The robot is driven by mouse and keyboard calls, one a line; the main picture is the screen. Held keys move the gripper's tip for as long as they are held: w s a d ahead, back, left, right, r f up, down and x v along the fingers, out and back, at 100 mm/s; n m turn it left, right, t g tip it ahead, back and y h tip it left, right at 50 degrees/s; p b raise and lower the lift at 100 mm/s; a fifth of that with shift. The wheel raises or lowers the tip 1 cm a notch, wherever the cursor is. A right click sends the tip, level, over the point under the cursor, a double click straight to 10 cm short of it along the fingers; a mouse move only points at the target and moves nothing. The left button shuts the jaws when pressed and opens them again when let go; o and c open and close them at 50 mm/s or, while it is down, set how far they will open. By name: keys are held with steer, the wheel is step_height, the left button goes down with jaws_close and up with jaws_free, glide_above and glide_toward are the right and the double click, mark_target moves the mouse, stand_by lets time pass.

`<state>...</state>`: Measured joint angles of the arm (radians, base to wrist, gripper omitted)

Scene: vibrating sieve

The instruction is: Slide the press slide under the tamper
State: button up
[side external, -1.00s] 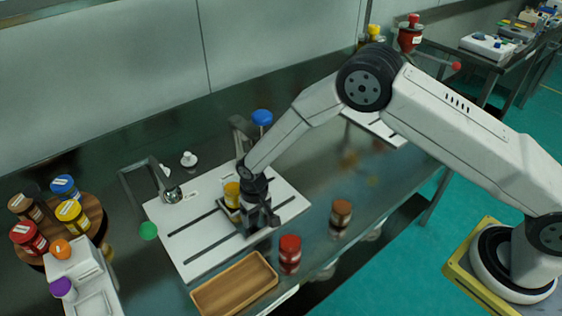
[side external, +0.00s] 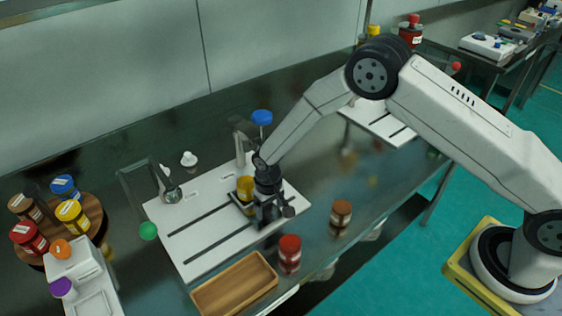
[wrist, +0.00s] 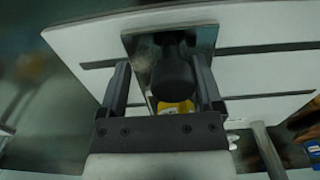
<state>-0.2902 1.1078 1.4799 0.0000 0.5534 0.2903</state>
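The press slide (side external: 238,198) is a dark plate on the white slotted board, with a yellow jar (side external: 245,184) standing on it. In the wrist view the slide's plate (wrist: 206,40) shows with a dark knob (wrist: 172,75); the yellow jar (wrist: 175,107) is partly hidden. My gripper (side external: 270,212) is low at the slide. In the wrist view my gripper (wrist: 160,65) has its fingers apart on both sides of the knob, with a gap at the left finger. The tamper, seemingly the blue-topped press (side external: 262,118) on a grey stand, is behind my wrist; its lower end is hidden.
The white board (side external: 190,262) has two dark slots. A lever with a green knob (side external: 148,231) is at its left. A wooden tray (side external: 236,284), a red jar (side external: 290,250) and a brown jar (side external: 341,213) stand in front and right. A round rack (side external: 95,228) holds several jars.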

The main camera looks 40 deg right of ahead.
steer(key=shift+d, duration=2.95)
steer(key=shift+o, duration=1.2)
steer(key=shift+r, duration=0.15)
step_height(320, 180, up, 9)
